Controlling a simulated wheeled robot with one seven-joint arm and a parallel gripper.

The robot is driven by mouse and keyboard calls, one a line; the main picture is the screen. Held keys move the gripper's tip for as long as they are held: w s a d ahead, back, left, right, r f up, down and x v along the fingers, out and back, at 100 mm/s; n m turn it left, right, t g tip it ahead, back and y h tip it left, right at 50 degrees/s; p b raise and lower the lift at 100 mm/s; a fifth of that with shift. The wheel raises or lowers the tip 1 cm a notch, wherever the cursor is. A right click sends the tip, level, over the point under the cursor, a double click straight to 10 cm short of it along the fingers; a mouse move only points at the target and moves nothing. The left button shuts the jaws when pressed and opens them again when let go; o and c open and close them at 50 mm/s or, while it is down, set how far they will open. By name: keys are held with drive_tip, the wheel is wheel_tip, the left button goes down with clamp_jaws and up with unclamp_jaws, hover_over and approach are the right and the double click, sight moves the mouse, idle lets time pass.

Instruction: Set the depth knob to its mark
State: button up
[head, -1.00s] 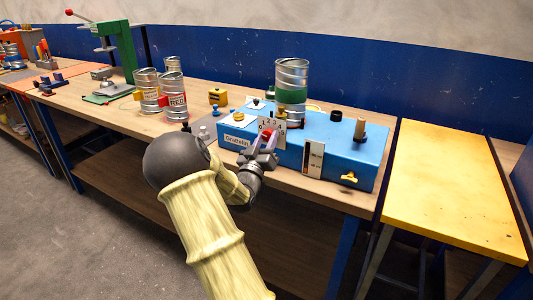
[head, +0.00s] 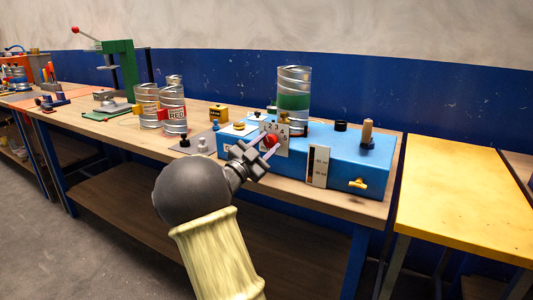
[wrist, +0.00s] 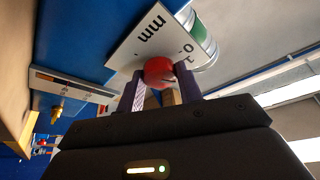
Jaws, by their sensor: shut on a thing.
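The depth knob (head: 270,141) is a red knob on the front of the blue machine (head: 345,150), below a white scale plate (head: 275,128) with numbers. In the wrist view the red knob (wrist: 159,72) sits between my two purple fingers, in front of the plate marked "mm" (wrist: 147,33). My gripper (head: 268,147) is shut on the knob. The knob's pointer and its exact setting are hard to make out. A silver duct with a green band (head: 293,100) stands upright on the machine behind the plate.
A second scale plate (head: 317,166) and a yellow tap-like handle (head: 358,184) are on the machine's front, right of my gripper. Duct pieces (head: 171,108) stand to the left. A yellow table (head: 465,205) is at the right.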

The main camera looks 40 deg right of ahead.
drive_tip(key=shift+f+m+g+b, duration=0.25)
drive_tip(key=shift+m+g+b, duration=0.15)
drive_tip(key=shift+m, duration=0.6)
drive_tip(key=shift+w, duration=0.1)
drive_tip(key=o, duration=1)
drive_tip(key=shift+r, duration=0.1)
drive_tip(key=shift+r, duration=0.1)
drive_tip(key=shift+a, duration=0.15)
drive_tip(key=p+v, duration=0.1)
drive_tip(key=v, duration=1.6)
drive_tip(key=shift+a+r, duration=0.1)
drive_tip(key=shift+a, duration=0.1)
